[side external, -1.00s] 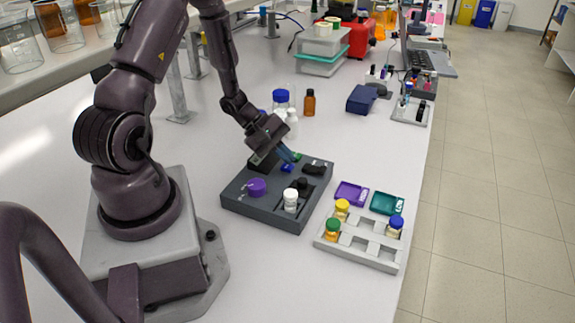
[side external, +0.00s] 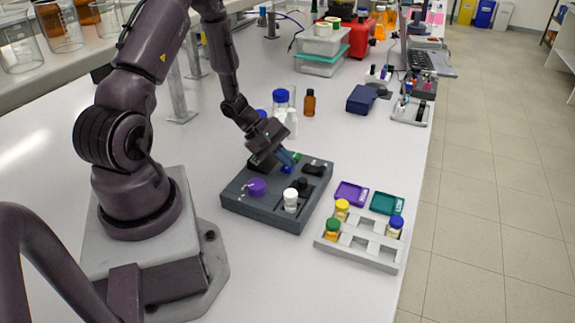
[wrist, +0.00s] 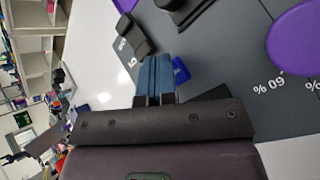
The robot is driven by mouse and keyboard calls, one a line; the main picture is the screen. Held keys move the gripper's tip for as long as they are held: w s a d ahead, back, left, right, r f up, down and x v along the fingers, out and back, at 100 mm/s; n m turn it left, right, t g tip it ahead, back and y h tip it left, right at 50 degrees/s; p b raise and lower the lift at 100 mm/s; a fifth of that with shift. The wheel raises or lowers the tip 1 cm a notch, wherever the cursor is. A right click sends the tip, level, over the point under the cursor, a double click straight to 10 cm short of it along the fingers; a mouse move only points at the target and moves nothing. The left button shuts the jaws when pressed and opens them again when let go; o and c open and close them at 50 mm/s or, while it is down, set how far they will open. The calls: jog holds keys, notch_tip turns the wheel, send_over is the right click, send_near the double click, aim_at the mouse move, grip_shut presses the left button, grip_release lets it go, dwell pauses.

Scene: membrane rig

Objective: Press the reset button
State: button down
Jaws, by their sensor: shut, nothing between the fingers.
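The dark grey rig (side external: 258,211) stands on the bench below my gripper. It bears a small blue button (side external: 286,170) and a small green part (side external: 297,157) near its back edge. No legible label shows which control is reset. My gripper (side external: 291,161) is shut and empty, tilted down, its blue fingers low over the rig between these two parts. In the wrist view the shut fingers (wrist: 155,60) appear right beside the blue button (wrist: 180,70) and partly hide it. I cannot tell whether they touch anything.
A purple knob (side external: 257,187), a white-capped vial (side external: 291,200) and a black part (side external: 315,168) rise from the rig. A pale rack (side external: 352,254) with capped vials and purple and teal trays stand to its right. Bottles stand behind. The bench in front is clear.

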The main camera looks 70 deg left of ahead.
aim_at(286, 168)
dwell(0.3)
jog(key=shift+r, duration=0.9)
jog(key=shift+r, duration=2.5)
